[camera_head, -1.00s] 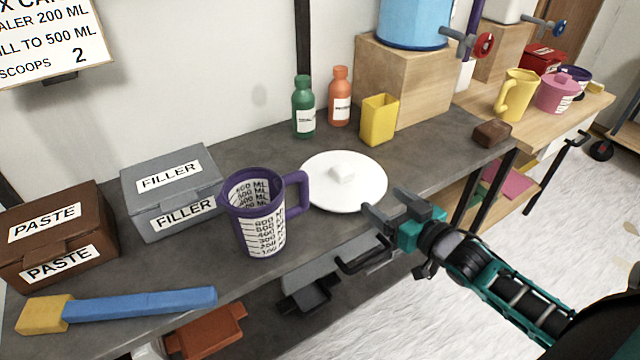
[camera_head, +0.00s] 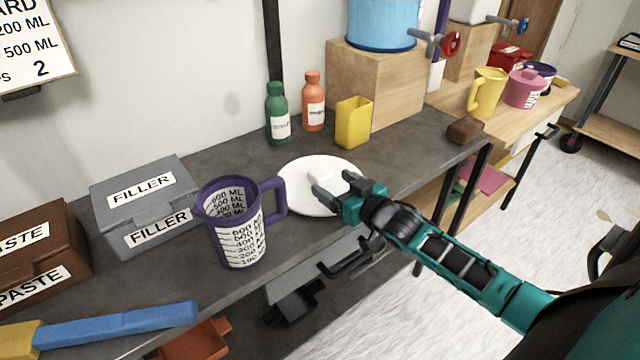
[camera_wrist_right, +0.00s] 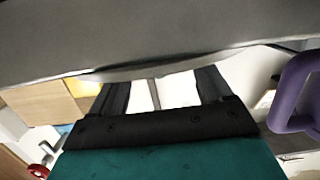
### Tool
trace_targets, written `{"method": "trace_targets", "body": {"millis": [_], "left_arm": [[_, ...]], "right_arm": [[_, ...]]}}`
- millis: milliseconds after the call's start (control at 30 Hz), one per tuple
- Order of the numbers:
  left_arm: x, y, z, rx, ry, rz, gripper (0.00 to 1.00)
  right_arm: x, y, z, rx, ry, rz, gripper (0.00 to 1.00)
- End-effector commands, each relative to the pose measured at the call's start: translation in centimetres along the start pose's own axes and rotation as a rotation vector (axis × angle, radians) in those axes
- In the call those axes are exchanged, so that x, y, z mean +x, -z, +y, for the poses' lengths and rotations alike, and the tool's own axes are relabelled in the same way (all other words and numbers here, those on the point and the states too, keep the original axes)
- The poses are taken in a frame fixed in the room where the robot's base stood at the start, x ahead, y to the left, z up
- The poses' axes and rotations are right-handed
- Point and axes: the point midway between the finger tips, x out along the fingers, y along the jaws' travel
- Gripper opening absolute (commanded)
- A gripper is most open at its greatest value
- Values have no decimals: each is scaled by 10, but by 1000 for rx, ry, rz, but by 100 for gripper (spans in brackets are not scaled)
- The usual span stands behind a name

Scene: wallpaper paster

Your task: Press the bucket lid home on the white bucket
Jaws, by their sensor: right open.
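The round white lid (camera_head: 296,194) with a square knob (camera_head: 319,178) lies flat on the dark grey worktop. My right gripper (camera_head: 338,188) is open at the lid's right side, its fingers pointing at the knob. The fingers overlap the lid in the head view; I cannot tell whether they touch it. In the right wrist view, the open fingers (camera_wrist_right: 162,90) have white surfaces between them, and the lid's pale edge (camera_wrist_right: 150,71) shows beyond. My left gripper is not in view.
A purple measuring jug (camera_head: 236,222) stands just left of the lid. Behind are a green bottle (camera_head: 278,115), an orange bottle (camera_head: 313,102) and a yellow container (camera_head: 354,123). The grey filler box (camera_head: 145,205) is farther left. A brown block (camera_head: 465,130) lies right.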

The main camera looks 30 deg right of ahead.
Motion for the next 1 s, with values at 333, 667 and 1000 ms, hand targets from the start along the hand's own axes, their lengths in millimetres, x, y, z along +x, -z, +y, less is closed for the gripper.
{"method": "trace_targets", "body": {"millis": [333, 667, 1000], "left_arm": [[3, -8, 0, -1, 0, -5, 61], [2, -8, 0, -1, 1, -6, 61], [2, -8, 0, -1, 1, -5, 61]], "right_arm": [[36, -2, 0, 0, 0, 2, 79], [36, -2, -1, 0, 0, 1, 70], [36, -2, 0, 0, 0, 1, 38]]}}
